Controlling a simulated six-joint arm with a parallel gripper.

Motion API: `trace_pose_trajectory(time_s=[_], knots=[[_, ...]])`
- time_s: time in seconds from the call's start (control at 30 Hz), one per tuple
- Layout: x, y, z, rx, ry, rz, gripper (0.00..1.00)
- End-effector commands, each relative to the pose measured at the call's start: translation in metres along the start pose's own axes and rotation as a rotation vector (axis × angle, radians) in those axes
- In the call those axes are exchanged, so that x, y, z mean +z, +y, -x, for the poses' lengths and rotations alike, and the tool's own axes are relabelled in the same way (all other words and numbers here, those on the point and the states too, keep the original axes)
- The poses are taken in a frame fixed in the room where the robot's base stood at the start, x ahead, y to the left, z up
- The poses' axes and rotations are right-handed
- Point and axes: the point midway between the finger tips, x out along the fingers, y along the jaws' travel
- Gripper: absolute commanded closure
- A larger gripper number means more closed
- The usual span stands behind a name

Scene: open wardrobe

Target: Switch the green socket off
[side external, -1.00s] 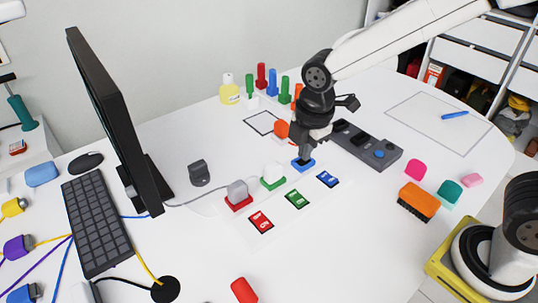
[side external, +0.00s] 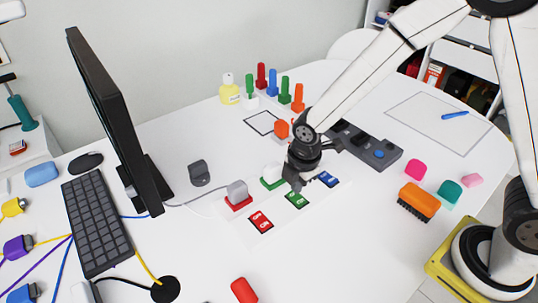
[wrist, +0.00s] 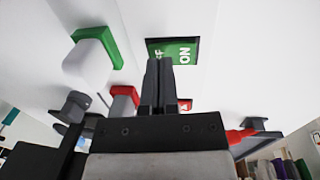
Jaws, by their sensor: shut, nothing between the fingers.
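The green socket (side external: 272,183) has a white plug (wrist: 92,62) in it; its green base (wrist: 112,42) shows at the left of the wrist view. The green switch (side external: 298,201) lies on the table in front of it. In the wrist view the green switch (wrist: 182,50) shows "ON" and part of "OFF"; which side is pressed I cannot tell. My gripper (side external: 297,187) is shut and empty, pointing down just behind and above the green switch. In the wrist view its fingertips (wrist: 160,65) overlap the switch's lower-left part; whether they touch it I cannot tell.
The red switch (side external: 261,222) and blue switch (side external: 329,179) flank the green one. The red socket (side external: 238,201) holds a grey plug. My arm hides the blue socket. A monitor (side external: 118,120) stands left, an orange brush (side external: 419,200) right.

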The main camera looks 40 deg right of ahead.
Motion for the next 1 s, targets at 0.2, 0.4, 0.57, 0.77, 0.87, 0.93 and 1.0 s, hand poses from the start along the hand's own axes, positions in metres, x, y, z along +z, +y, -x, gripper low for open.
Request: trace_pose_trajectory(time_s=[0.2,0.4,0.57,0.77,0.87,0.93,1.0], knots=[[0.0001,0.0002,-0.0078,0.001,0.000,0.000,1.00],[0.0000,0.0003,-0.0082,0.001,0.000,0.000,1.00],[0.0000,0.0003,-0.0086,0.001,0.000,0.000,1.00],[-0.0002,0.0010,-0.0116,0.001,0.000,0.000,1.00],[-0.0001,0.0006,-0.0118,0.000,0.000,0.000,1.00],[-0.0001,0.0001,-0.0118,-0.001,0.000,0.000,1.00],[-0.0001,-0.0010,-0.0115,-0.001,0.000,0.000,1.00]])
